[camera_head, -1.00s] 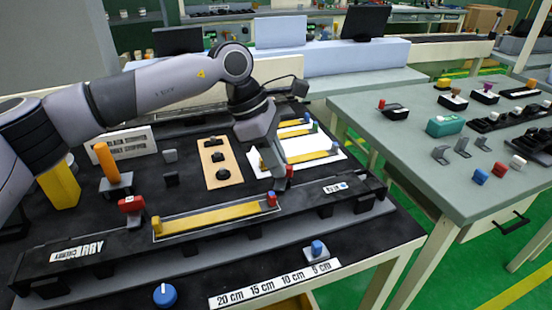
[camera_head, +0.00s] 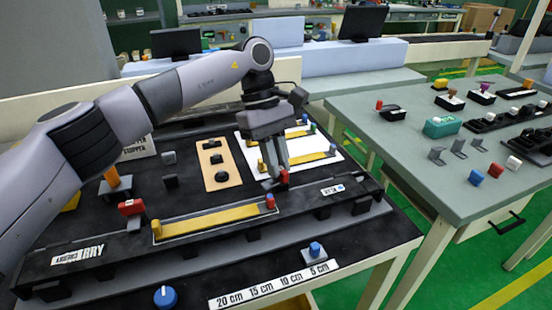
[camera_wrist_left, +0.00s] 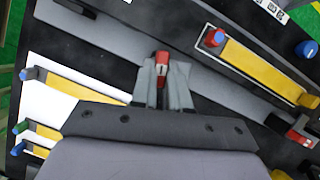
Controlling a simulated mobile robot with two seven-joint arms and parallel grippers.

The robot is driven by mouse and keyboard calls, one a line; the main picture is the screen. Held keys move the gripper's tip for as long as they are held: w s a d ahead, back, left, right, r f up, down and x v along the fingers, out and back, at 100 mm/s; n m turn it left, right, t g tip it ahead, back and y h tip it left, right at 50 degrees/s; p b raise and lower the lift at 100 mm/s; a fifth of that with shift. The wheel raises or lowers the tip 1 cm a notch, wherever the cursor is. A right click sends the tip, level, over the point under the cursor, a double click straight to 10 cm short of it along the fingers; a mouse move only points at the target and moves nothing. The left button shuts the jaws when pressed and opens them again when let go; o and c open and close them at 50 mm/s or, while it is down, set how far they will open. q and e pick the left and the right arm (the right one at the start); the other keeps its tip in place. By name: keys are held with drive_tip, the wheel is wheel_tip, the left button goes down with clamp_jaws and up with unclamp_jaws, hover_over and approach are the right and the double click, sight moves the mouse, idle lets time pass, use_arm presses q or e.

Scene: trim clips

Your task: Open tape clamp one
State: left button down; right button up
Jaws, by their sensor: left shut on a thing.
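A red tape clamp (camera_head: 284,177) stands at the back edge of the long black fixture, right of its middle. My left gripper (camera_head: 276,181) points down at it and is shut on its red handle. In the left wrist view the handle (camera_wrist_left: 162,68) shows between the two grey fingertips (camera_wrist_left: 162,88), with a small white mark on it. The fingers hide the clamp's lower part. A second red clamp (camera_head: 130,207) stands at the left on the fixture, away from the gripper; it also shows in the left wrist view (camera_wrist_left: 300,136). My right gripper is in neither view.
A yellow strip (camera_head: 210,219) lies along the fixture, with a red-and-blue peg (camera_head: 270,201) at its right end. Behind are a white board (camera_head: 330,170) with yellow strips and a wooden plate (camera_head: 219,180) with black knobs. A blue knob (camera_head: 165,296) sits in front.

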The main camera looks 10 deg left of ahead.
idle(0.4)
use_arm(q)
drive_tip(key=c, duration=1.1)
unclamp_jaws()
drive_tip(key=shift+r, duration=0.1)
drive_tip(key=v, duration=0.7)
drive_tip(key=shift+d+r, duration=0.1)
